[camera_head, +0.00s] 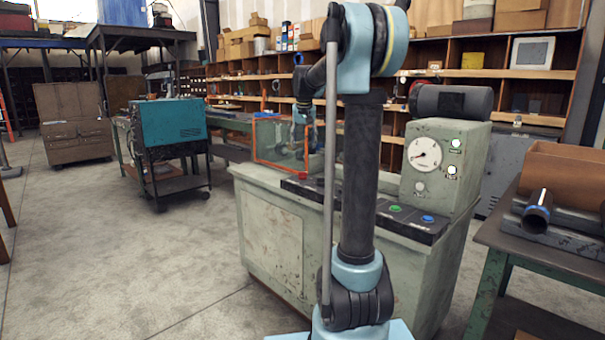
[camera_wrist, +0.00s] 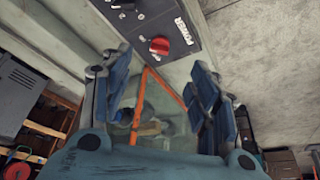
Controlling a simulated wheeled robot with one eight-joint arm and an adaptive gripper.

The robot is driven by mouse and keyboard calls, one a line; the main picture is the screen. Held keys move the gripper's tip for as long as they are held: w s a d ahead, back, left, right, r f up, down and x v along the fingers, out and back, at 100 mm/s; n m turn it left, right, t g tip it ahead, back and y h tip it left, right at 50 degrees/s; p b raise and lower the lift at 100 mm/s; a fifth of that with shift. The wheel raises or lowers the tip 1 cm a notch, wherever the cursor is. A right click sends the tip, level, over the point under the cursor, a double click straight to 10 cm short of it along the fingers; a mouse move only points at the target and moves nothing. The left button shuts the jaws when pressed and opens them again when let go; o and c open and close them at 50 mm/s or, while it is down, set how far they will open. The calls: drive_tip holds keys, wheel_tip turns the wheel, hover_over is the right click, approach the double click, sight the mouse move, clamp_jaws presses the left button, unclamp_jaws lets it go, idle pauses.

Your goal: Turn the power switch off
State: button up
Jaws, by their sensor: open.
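The power switch is a red knob (camera_wrist: 159,45) on a dark panel (camera_wrist: 185,25) beside the white word POWER (camera_wrist: 180,30) in the wrist view. In the head view the red knob (camera_head: 302,176) is small, at the front edge of the green machine's top, left of my arm. My gripper (camera_wrist: 160,66) is open and empty. The knob shows beyond its fingertips, roughly between them, with no visible contact.
An orange-framed clear guard (camera_head: 280,142) stands just behind the knob; it also shows between my fingers in the wrist view (camera_wrist: 137,105). The panel carries a green button (camera_head: 395,208) and a blue button (camera_head: 428,219). A gauge housing (camera_head: 440,165) stands at the right.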

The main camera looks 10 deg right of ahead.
drive_tip(key=w, duration=0.3)
approach(303, 175)
drive_tip(key=x, duration=0.4)
drive_tip(key=w+x, duration=0.1)
drive_tip(key=x, duration=0.2)
drive_tip(key=shift+w+f, duration=0.15)
drive_tip(key=shift+c, duration=0.2)
drive_tip(key=c, duration=1)
